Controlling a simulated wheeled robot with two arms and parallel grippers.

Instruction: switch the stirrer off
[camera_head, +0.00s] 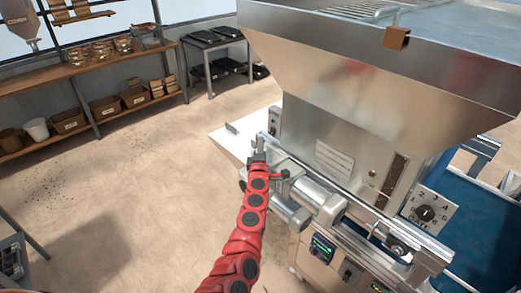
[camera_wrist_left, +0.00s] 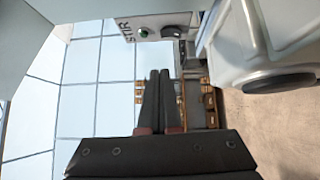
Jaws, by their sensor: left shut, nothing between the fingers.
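My left gripper (camera_head: 260,144) is at the left end of the machine's front rail, with its red arm coming up from the bottom. In the left wrist view the gripper's two dark fingers (camera_wrist_left: 159,76) are together and hold nothing. Ahead of the fingertips, a pale panel (camera_wrist_left: 158,20) carries lettering that seems to read STIR, a green lamp (camera_wrist_left: 143,32) and a dark round knob (camera_wrist_left: 172,32). The fingertips appear apart from the knob. The knob's exact setting is too small to read. In the head view I cannot make out the knob clearly. My right gripper is not in view.
The big metal hopper (camera_head: 390,85) overhangs the machine at right. Metal cylinders (camera_head: 318,196) and the rail lie close beside my left arm. Open floor lies left.

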